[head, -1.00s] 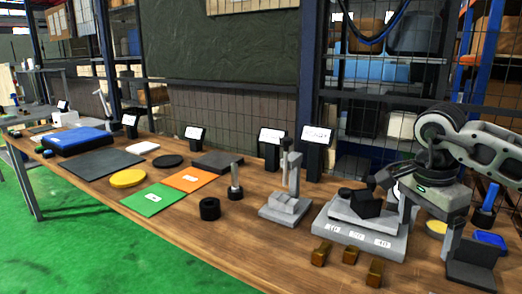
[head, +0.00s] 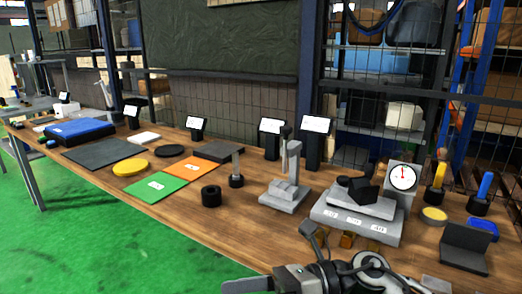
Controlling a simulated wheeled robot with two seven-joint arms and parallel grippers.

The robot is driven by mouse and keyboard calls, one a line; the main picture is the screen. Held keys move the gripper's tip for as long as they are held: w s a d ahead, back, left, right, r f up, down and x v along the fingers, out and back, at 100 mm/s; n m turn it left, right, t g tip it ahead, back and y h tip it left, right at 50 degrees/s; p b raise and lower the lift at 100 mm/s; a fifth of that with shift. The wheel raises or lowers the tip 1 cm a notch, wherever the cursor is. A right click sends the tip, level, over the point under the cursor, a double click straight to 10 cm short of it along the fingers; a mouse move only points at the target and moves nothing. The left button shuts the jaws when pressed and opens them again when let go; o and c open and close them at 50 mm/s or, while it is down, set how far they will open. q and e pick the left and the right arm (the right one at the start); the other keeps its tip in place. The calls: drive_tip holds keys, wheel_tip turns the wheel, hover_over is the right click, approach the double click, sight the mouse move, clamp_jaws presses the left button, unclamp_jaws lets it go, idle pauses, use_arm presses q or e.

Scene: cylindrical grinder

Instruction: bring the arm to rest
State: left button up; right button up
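My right arm is low at the bottom edge of the head view, in front of the bench. Its gripper (head: 290,281) is only partly in frame, seen end-on among dark and grey links. Whether its fingers are open or shut does not show, and I see nothing held. My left gripper is not in view. The grey machine model (head: 358,224) with a black top part stands on the bench above the arm in the picture. A round white dial gauge (head: 403,177) with a red needle stands behind its right side.
Brass blocks (head: 347,240) sit at the machine's front, partly hidden by my arm. The wooden bench (head: 235,228) has clear room at its front. A grey stand (head: 287,187), a black ring (head: 211,196), a green mat (head: 157,187) and an orange mat (head: 192,173) lie left.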

drive_tip(key=w+d+f+m+t+h, duration=0.25)
drive_tip(key=m+t, duration=0.65)
drive_tip(key=m, duration=0.6)
drive_tip(key=w+d+f+m+t+h, duration=0.2)
drive_tip(key=d+m+t, duration=0.2)
drive_tip(key=m+t, duration=0.8)
drive_tip(key=s+d+f+m+g+h, duration=0.4)
drive_tip(key=s+d+f+m+h, duration=0.1)
drive_tip(key=f+m, duration=0.4)
drive_tip(key=s+d+f+m+g+h, duration=0.3)
drive_tip(key=s+d+f+m+h, duration=0.2)
drive_tip(key=f+m, duration=0.5)
drive_tip(key=shift+s+d+f+g, duration=0.2)
drive_tip(key=shift+s+f+g, duration=0.2)
drive_tip(key=shift+s, duration=0.5)
